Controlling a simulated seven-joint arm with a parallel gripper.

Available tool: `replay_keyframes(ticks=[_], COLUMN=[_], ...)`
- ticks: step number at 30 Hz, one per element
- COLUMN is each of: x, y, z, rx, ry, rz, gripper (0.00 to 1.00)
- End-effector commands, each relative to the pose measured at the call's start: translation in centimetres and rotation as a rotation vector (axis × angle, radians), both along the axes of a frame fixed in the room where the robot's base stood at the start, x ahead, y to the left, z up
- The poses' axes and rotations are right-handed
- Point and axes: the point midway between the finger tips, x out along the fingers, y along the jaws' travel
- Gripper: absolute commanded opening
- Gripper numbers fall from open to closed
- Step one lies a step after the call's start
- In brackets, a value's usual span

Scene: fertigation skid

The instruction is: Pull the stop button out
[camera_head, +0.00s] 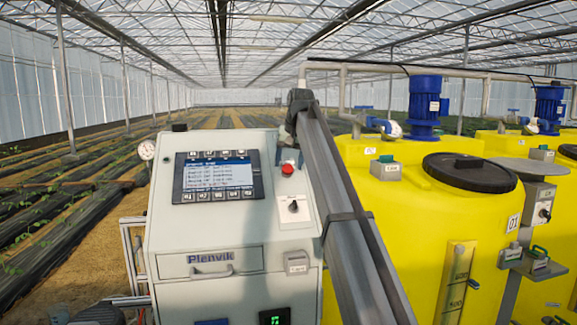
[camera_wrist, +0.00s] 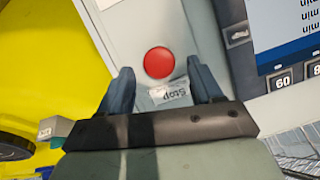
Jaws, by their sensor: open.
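The stop button (camera_head: 288,169) is a round red knob on the light panel right of the screen on the grey control cabinet (camera_head: 200,290). In the wrist view the red button (camera_wrist: 159,62) shows face-on, with a "Stop" label (camera_wrist: 170,95) beside it, upside down. My gripper (camera_wrist: 160,68) is open, with one dark blue finger on either side of the button in the picture. A gap shows between each finger and the button. I cannot tell how far the fingertips are from the panel. In the head view my gripper is mostly hidden at the end of my arm.
A display screen (camera_head: 218,177) sits left of the button and a rotary switch (camera_head: 293,207) below it. A gauge (camera_head: 146,150) is at the cabinet's left. Yellow tanks (camera_head: 420,235) with blue motors (camera_head: 425,100) stand to the right.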

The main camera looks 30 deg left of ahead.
Motion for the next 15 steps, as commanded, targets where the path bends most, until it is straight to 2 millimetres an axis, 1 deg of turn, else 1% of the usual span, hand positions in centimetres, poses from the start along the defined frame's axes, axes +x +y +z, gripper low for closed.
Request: replay_keyframes(ticks=[1, 6, 15], x=[0.1, 0.4, 0.4], y=[0.2, 0.5, 0.6], z=[-0.6, -1.5, -1.7], rx=[-0.001, -0.001, 0.000], ry=[0.001, 0.001, 0.000], rz=[0.000, 0.000, 0.000], gripper=[0.65, 0.65, 0.65])
